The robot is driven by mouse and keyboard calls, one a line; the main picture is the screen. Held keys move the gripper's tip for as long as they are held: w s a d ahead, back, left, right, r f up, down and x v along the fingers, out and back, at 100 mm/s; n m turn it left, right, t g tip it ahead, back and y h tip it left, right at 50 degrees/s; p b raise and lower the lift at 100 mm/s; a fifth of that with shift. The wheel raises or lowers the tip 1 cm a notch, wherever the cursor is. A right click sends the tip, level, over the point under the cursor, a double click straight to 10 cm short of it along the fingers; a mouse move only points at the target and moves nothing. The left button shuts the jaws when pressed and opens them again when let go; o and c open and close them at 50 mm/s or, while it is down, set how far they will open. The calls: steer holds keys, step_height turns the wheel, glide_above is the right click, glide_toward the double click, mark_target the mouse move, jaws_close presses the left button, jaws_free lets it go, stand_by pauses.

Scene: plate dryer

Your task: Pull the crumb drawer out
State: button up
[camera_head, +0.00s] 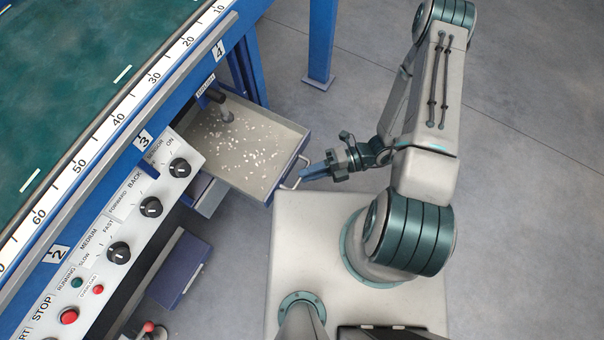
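The crumb drawer (216,160) is a grey open tray with white crumbs scattered on its floor. It stands well out from under the blue-framed machine, its back end still beneath the frame. A light loop handle (297,172) sits on its blue-edged front. My gripper (305,174) reaches in from the right with its blue fingertips at the handle. The fingers look close together from above, but I cannot tell whether they are closed around the handle bar.
A control panel (135,222) with black knobs and a red stop button is at the left. A second, closed blue drawer (181,270) lies below it. A blue leg (321,40) stands at the top. The grey floor to the right is clear.

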steer(key=v, duration=1.1)
steer(key=shift+p, duration=0.3)
steer(key=shift+r, duration=0.2)
steer(key=d+r+n+t+h+p, duration=0.2)
steer(key=r+n+t+h+p, duration=0.2)
steer(key=r+n, duration=1.3)
steer(key=d+r+n+t+h+p, duration=0.2)
steer(key=r+n+h+p, duration=0.9)
steer(key=r, duration=2.3)
steer(key=shift+s+r+n+t+h+p, duration=0.3)
steer(key=shift+n+t+p, duration=0.8)
steer(key=shift+n, duration=1.8)
steer(key=shift+w+d+r, duration=0.1)
